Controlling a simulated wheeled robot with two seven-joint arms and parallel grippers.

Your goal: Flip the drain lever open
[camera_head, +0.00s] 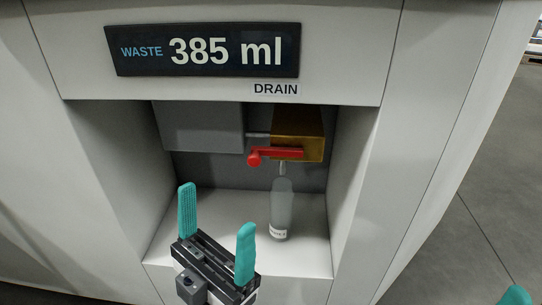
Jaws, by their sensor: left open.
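The red drain lever (276,154) lies roughly horizontal across the front of a brass valve block (299,135), with its knob end to the left. A short spout under the valve points down at a translucent bottle (281,205) with a white label. The bottle stands upright on the recess floor. My left gripper (217,225) is open and empty, below and to the left of the lever, at the front of the recess. Of my right gripper, only a teal fingertip (516,296) shows at the bottom right corner.
A grey box (199,126) hangs in the recess left of the valve. The recess side walls (350,185) and front floor edge (300,270) bound the space. Above, a display (203,50) reads "WASTE 385 ml", with a "DRAIN" label (276,89) below it.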

